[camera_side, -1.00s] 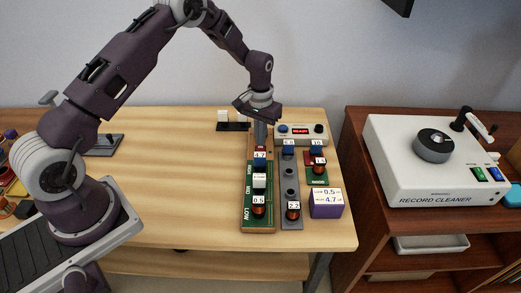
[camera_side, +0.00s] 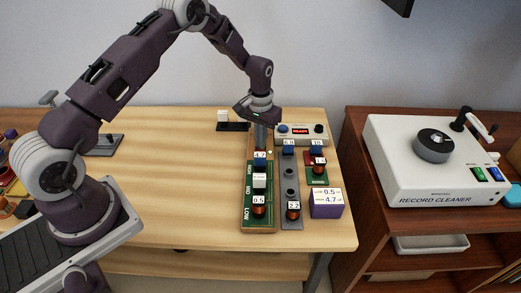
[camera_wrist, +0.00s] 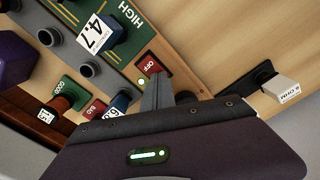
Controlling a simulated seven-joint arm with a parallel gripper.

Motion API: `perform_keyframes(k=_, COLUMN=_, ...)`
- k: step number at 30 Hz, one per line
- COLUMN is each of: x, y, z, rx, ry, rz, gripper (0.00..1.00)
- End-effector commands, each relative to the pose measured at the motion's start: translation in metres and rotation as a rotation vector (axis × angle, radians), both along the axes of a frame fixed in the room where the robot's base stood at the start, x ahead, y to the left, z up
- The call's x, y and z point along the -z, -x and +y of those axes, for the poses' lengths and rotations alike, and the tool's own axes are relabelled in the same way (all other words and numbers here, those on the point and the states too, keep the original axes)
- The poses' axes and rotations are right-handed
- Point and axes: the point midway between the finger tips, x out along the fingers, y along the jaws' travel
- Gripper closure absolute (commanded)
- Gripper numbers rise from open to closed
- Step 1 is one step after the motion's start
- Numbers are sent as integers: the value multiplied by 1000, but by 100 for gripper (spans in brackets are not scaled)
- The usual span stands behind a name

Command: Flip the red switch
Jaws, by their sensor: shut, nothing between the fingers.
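The red switch (camera_wrist: 150,66), marked OFF, sits at the end of the green board beside the HIGH label in the wrist view. A small green light (camera_wrist: 141,82) glows next to it. My gripper (camera_wrist: 158,78) is shut and empty, its fingertips right at the switch's edge; I cannot tell whether they touch it. In the side view my gripper (camera_side: 260,147) points down at the far end of the green board (camera_side: 247,205) and hides the switch.
A grey strip (camera_side: 291,222) with sockets, a READY box (camera_side: 318,134) and a purple block (camera_side: 326,207) are to the right.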

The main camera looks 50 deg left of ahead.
Motion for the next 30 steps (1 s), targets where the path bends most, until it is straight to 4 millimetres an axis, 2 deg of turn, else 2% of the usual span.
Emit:
perform_keyframes(k=3, x=-3, y=0, z=0, rx=0, ry=-1, rz=0, gripper=100)
perform_keyframes(k=21, x=-65, y=0, z=0, rx=0, ry=-1, rz=-1, gripper=100)
perform_keyframes(k=30, x=-70, y=0, z=0, rx=0, ry=-1, rz=1, gripper=100)
